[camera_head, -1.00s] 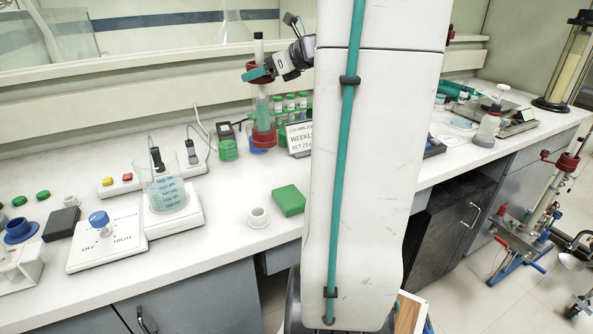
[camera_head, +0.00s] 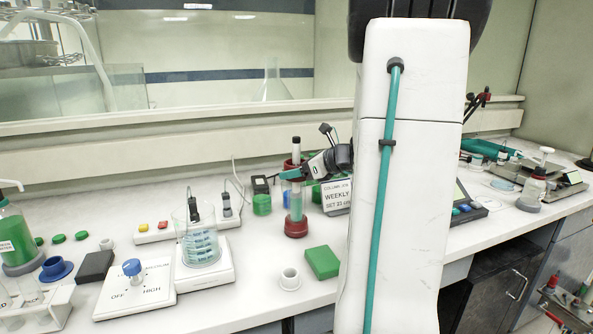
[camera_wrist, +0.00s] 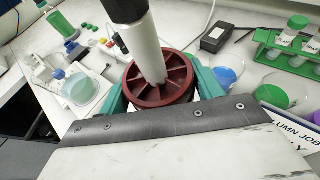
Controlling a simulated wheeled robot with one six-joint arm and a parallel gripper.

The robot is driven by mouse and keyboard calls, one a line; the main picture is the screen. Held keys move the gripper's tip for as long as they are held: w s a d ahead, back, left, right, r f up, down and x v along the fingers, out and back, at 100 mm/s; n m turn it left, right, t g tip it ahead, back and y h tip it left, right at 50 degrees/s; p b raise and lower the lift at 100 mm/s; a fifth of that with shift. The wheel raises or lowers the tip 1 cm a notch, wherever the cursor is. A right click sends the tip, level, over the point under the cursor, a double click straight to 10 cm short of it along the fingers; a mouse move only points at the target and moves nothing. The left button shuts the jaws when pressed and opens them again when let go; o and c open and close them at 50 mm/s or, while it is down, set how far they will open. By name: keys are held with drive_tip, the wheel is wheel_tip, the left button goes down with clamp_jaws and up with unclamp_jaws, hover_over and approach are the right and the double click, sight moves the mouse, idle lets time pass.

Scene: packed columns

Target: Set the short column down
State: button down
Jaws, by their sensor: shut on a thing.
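The short column (camera_head: 296,206) is upright, a clear tube with green-tinted filling, a red foot and a white-and-black stem on top. My gripper (camera_head: 292,174) is shut on its upper end, teal fingers around the red top. In the wrist view the spoked red top (camera_wrist: 178,84) of the column sits between both teal fingers (camera_wrist: 160,92), with the pale stem rising from it. The red foot (camera_head: 296,229) is at bench level in the head view; I cannot tell whether it touches the bench. The wrist view hides the foot.
A green block (camera_head: 322,262) and a small white cup (camera_head: 290,279) lie on the bench (camera_head: 250,300) in front. A beaker (camera_head: 200,245) on a white plate stands to the left. A sign card (camera_head: 337,197) and a tube rack (camera_wrist: 288,48) are close to the right.

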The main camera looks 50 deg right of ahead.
drive_tip(key=shift+c, duration=1.4)
unclamp_jaws()
drive_tip(key=shift+f, duration=0.15)
